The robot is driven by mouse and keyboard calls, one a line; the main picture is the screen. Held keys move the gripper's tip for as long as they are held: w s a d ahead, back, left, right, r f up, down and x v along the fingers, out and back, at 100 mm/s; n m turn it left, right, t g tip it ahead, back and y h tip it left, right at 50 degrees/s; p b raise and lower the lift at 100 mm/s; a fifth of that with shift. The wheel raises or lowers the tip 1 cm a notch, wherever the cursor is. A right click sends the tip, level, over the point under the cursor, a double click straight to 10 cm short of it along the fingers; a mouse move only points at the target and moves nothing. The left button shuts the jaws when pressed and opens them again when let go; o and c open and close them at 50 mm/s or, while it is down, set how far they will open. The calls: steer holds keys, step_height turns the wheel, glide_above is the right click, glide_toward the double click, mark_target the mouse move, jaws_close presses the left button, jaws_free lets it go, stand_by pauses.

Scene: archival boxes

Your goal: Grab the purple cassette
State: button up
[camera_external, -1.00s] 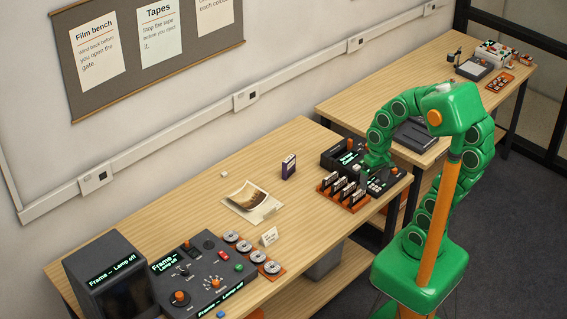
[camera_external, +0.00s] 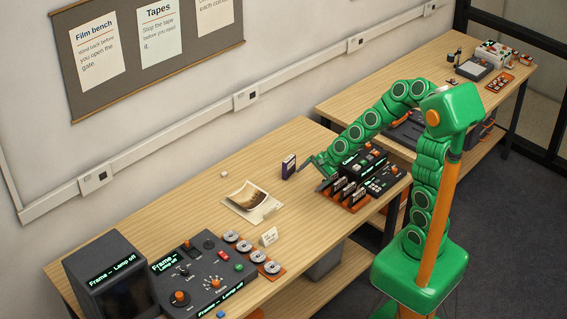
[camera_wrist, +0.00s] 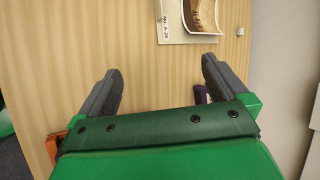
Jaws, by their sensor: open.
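The purple cassette (camera_external: 289,167) stands upright on the wooden bench in the external view, just left of my gripper (camera_external: 312,174). My gripper is open and holds nothing. In the wrist view its two grey fingers are spread apart with bare wood between them (camera_wrist: 163,75). A sliver of the purple cassette (camera_wrist: 200,94) shows beside the inner side of the right finger; the rest of it is hidden by the finger and gripper body. I cannot tell whether they touch.
A dark tape deck (camera_external: 383,180) and an orange rack of black cassettes (camera_external: 355,207) stand close right of my gripper. A photo print (camera_external: 252,202) lies left of it, with a small white cube (camera_external: 224,174) behind. Bare bench lies around the purple cassette.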

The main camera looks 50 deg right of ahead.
steer(key=w+f+m+t, duration=0.2)
steer(key=w+m, duration=0.3)
steer(key=w, duration=0.1)
steer(key=m+t+h, duration=0.3)
steer(key=m+t, duration=0.3)
steer(key=m, duration=0.8)
glide_toward(291, 165)
steer(key=x, duration=0.5)
steer(key=shift+w+d, duration=0.1)
steer(key=shift+x, duration=3.9)
steer(key=c, duration=0.9)
